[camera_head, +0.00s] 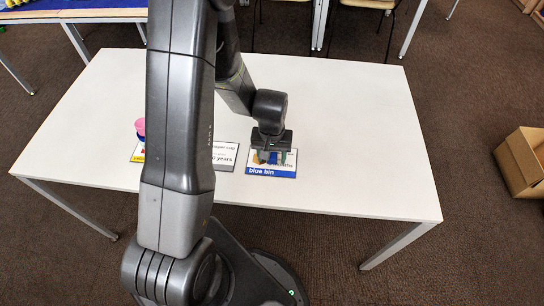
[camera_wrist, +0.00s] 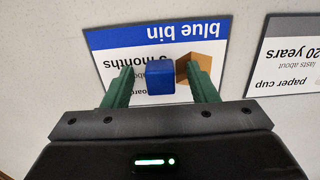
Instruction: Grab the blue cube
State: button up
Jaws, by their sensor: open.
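The blue cube (camera_wrist: 160,79) shows in the wrist view, over the card labelled "blue bin" (camera_wrist: 110,40). My gripper (camera_wrist: 161,80) is open, with one green finger on each side of the cube and a gap on both sides. In the head view my gripper (camera_head: 270,156) is low over the "blue bin" card (camera_head: 271,174) at the front of the white table.
A grey "paper cup" card (camera_wrist: 284,60) lies beside the blue bin card on the white table (camera_head: 340,120). Behind my arm, a pink cup (camera_head: 140,126) stands by a yellow-edged card (camera_head: 136,156). The table's right side is clear. A cardboard box (camera_head: 522,163) is on the floor at right.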

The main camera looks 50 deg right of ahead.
jog(key=c, duration=1)
jog(key=shift+c, duration=0.2)
